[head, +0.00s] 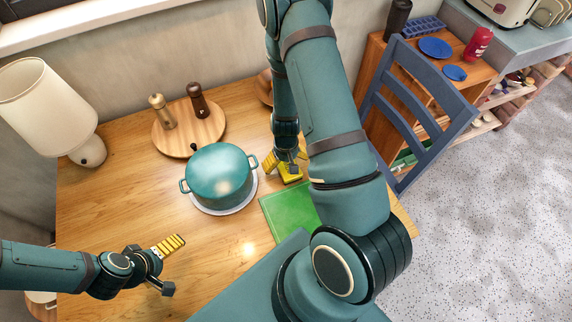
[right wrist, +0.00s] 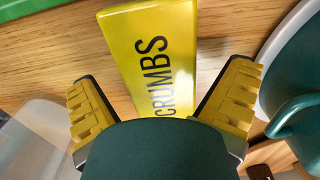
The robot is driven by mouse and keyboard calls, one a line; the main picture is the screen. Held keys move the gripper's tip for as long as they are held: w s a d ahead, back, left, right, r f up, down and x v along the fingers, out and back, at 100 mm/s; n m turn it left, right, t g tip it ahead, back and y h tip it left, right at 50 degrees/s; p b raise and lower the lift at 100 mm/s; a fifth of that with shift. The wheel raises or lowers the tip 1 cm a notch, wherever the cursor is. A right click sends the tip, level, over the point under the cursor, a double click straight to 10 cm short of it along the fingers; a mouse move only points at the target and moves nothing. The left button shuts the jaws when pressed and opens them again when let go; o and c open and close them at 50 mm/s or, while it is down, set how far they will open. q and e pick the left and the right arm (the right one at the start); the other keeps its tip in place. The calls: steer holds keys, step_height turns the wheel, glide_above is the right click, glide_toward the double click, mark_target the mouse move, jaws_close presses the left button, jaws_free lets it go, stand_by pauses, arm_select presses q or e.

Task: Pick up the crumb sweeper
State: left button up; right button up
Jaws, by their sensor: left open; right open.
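The crumb sweeper (head: 291,177) is a yellow block on the wooden table, between the teal pot and the green board. In the right wrist view it shows as a yellow body (right wrist: 150,45) with "CRUMBS" in black letters. My right gripper (head: 285,163) is just over it, open. In the right wrist view its yellow-padded fingers (right wrist: 160,90) stand on either side of the sweeper, with gaps. The sweeper's near end is hidden behind my gripper's body. My left gripper (head: 172,266) is open and empty at the table's front left.
A teal pot (head: 218,172) on a pale round plate (head: 236,207) stands left of the sweeper. A green board (head: 288,214) lies on the other side. A round wooden board (head: 175,148) holds two mills. A lamp (head: 48,105) stands at left, a blue chair (head: 416,90) at right.

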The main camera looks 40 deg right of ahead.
arm_select(q)
steer(key=shift+f, duration=0.1)
arm_select(e)
steer(key=shift+f, duration=0.45)
steer(key=c, duration=1.4)
steer(key=shift+o, duration=0.2)
steer(key=shift+r, duration=0.1)
